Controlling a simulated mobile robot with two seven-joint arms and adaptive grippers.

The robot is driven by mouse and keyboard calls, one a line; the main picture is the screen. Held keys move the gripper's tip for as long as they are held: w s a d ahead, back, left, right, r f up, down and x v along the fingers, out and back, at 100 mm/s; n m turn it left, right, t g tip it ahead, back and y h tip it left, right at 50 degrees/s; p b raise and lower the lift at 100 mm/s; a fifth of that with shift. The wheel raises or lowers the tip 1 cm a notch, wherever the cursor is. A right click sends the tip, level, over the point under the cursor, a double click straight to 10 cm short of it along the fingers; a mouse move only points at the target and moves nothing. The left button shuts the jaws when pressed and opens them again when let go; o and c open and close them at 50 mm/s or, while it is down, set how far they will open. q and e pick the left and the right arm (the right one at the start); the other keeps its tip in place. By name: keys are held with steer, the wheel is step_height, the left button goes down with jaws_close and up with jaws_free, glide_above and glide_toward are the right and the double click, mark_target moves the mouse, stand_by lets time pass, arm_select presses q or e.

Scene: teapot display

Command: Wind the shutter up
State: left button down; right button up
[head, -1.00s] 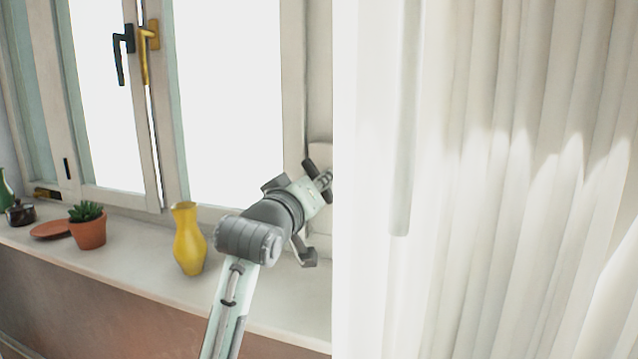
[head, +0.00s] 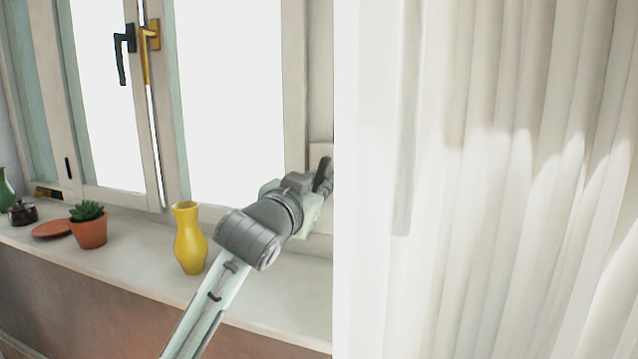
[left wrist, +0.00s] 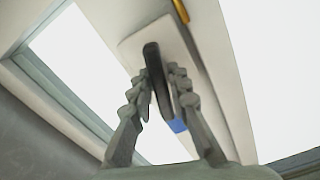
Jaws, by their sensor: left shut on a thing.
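My left gripper (left wrist: 157,82) is shut on a dark crank handle (left wrist: 153,62) in the left wrist view, with one segmented finger on each side of it. The handle stands in front of a pale mounting plate (left wrist: 150,38) on the window frame. In the head view my left gripper (head: 318,185) reaches the pale plate (head: 320,152) right of the window. The white curtain edge partly hides its fingertips there. No shutter slats can be made out in the bright window panes (head: 230,100). My right gripper is not in view.
A yellow vase (head: 189,240) stands on the sill (head: 140,262) close left of my left arm. A potted succulent (head: 88,228), a saucer (head: 52,230) and a small dark pot (head: 22,213) stand farther left. The white curtain (head: 480,200) fills the right half.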

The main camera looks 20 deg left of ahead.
arm_select(q)
steer(key=m, duration=0.5)
steer(key=shift+a+m, duration=0.1)
steer(key=shift+m, duration=0.2)
steer(key=m, duration=0.5)
steer(key=shift+r, duration=0.1)
steer(key=m, duration=1.1)
steer(key=shift+r, duration=0.1)
steer(key=shift+m, duration=0.4)
steer(key=c, duration=1.5)
jaws_free()
steer(key=shift+o, duration=0.2)
steer(key=s, duration=0.7)
steer(key=shift+s, duration=0.3)
